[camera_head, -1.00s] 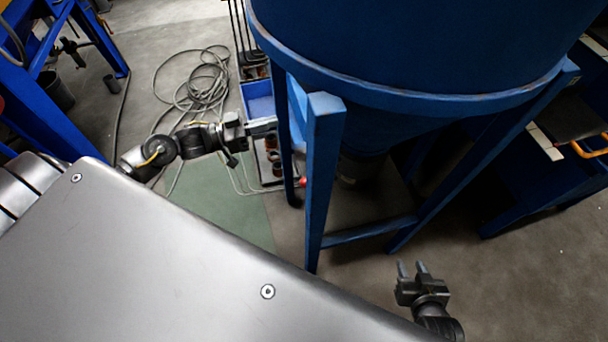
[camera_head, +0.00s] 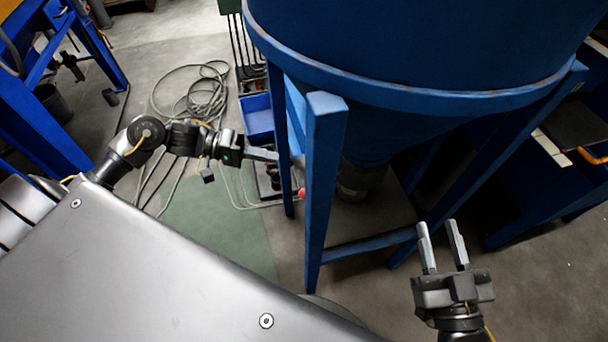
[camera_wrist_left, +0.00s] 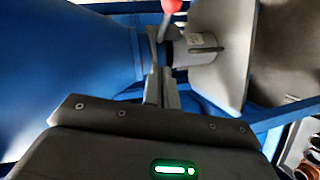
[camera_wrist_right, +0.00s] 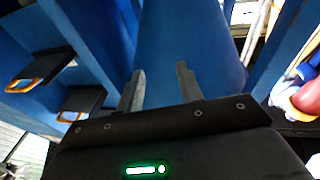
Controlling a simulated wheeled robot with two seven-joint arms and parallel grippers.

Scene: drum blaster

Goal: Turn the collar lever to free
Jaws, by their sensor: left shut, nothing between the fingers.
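The collar lever's red knob (camera_head: 301,194) shows behind the front leg of the blue drum stand. In the left wrist view the red knob (camera_wrist_left: 172,5) tops a thin grey lever, beside a grey collar (camera_wrist_left: 196,48) below the blue cone. My left gripper (camera_head: 276,156) is shut and empty and reaches in from the left near the stand. Its fingertips (camera_wrist_left: 158,72) appear close to the lever's lower part; contact cannot be told. My right gripper (camera_head: 438,224) is open and empty, in front of the stand's right side; its fingers (camera_wrist_right: 160,75) are apart.
The blue drum (camera_head: 420,40) stands on blue legs (camera_head: 324,190) that partly hide the collar. A blue bin (camera_head: 258,118) and coiled cable (camera_head: 205,92) lie behind my left arm. A blue bench with an orange handle (camera_head: 594,155) is at right.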

